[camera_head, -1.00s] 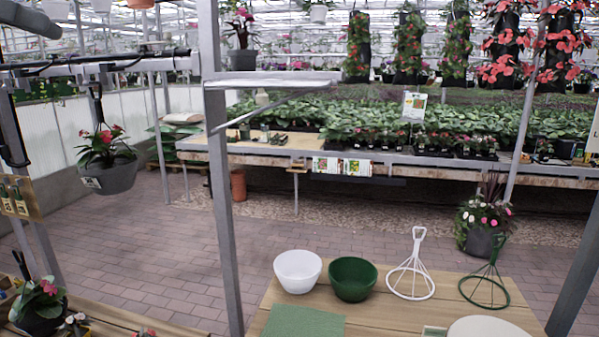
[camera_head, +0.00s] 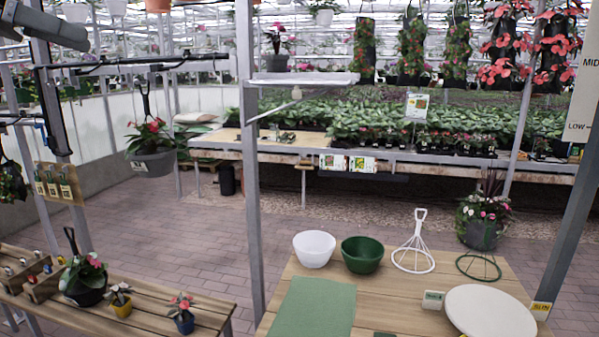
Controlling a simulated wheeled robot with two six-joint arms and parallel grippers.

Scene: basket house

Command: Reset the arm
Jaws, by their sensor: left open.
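Only a small dark tip shows at the bottom edge of the head view, over the near edge of the wooden table (camera_head: 400,300). I take it for my left gripper (camera_head: 385,334), open; the rest of it lies below the frame. It appears to hold nothing. My right gripper is not in view. On the table stand a white bowl (camera_head: 314,250) and a green bowl (camera_head: 362,255) side by side. A white wire stand (camera_head: 414,250) and a green wire stand (camera_head: 479,267) are to their right.
A green mat (camera_head: 312,308) lies at the table's left and a round white board (camera_head: 490,312) at its right. A grey post (camera_head: 250,160) rises at the left edge. Potted plants stand on a slatted bench (camera_head: 150,318).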

